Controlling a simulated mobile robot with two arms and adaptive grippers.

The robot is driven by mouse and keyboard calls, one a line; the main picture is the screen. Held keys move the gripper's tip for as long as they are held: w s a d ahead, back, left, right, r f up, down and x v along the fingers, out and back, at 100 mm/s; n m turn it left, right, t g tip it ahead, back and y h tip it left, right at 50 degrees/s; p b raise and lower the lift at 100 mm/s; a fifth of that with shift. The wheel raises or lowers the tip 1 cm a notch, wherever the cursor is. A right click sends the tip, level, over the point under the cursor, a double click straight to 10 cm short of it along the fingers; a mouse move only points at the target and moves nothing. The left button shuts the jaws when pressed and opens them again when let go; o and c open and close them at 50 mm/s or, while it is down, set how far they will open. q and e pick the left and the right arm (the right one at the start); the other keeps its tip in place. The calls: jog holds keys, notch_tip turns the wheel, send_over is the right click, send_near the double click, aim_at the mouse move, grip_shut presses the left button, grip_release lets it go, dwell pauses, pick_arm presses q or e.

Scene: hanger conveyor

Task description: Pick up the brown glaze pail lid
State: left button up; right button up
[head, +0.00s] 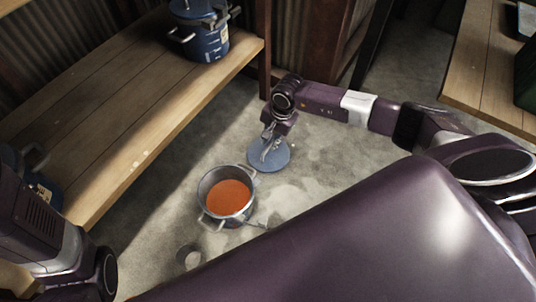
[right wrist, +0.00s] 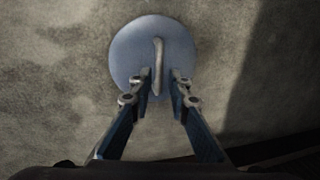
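The pail (head: 204,199) stands uncovered on the floor, with orange-brown glaze inside and metal side handles. A round blue-grey lid (head: 282,158) lies flat on the floor just behind and right of it. The lid also shows in the right wrist view (right wrist: 127,50), with a pale bar handle (right wrist: 158,55) across its middle. My right gripper (head: 267,150) points down over the lid. In the right wrist view its fingertips (right wrist: 160,80) are apart, on either side of the handle's near end, with gaps visible. Whether they touch the lid is unclear. My left gripper is out of view.
A wooden bench (head: 120,110) runs along the left, holding a lidded blue pail (head: 207,45) and another partly cut off at the left edge (head: 35,185). A small round grey patch or object (head: 188,257) is on the floor. A wooden table (head: 485,70) stands at right.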

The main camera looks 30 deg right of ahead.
aim_at(269, 147)
jog(key=shift+f, duration=0.3)
jog(key=f+b, duration=0.4)
jog(key=shift+w+a+f, duration=0.2)
jog(key=shift+w+f, duration=0.05)
jog(key=shift+w, duration=0.1)
jog(key=shift+r, duration=0.1)
grip_shut()
